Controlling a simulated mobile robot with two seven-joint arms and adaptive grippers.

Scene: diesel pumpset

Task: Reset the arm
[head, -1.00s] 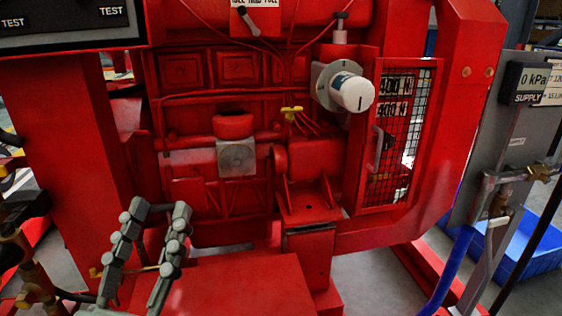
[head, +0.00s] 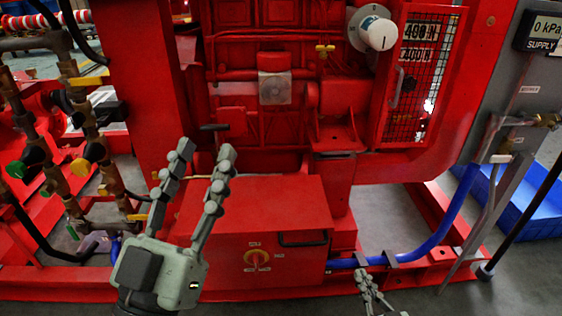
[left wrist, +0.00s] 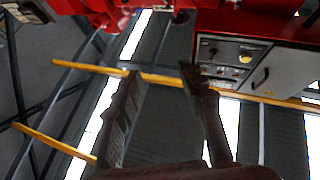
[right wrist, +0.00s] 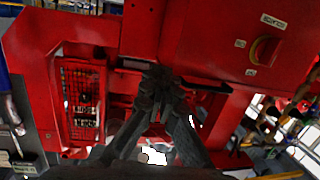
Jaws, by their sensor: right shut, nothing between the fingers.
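My left gripper (head: 198,165) is raised in front of the red pumpset (head: 255,130), with its two grey fingers spread apart and nothing between them. My right gripper (head: 362,275) shows only at the bottom edge of the head view, low on the right of the red box (head: 285,215). In the right wrist view its fingertips (right wrist: 158,85) are together with nothing held, in front of the red machine.
A wire mesh guard (head: 415,85) and a white filter (head: 378,33) are on the machine's right. A blue hose (head: 430,240) runs low, beside a grey supply panel (head: 505,110) and blue bin (head: 525,205). Brass valves and pipes (head: 85,125) stand at left.

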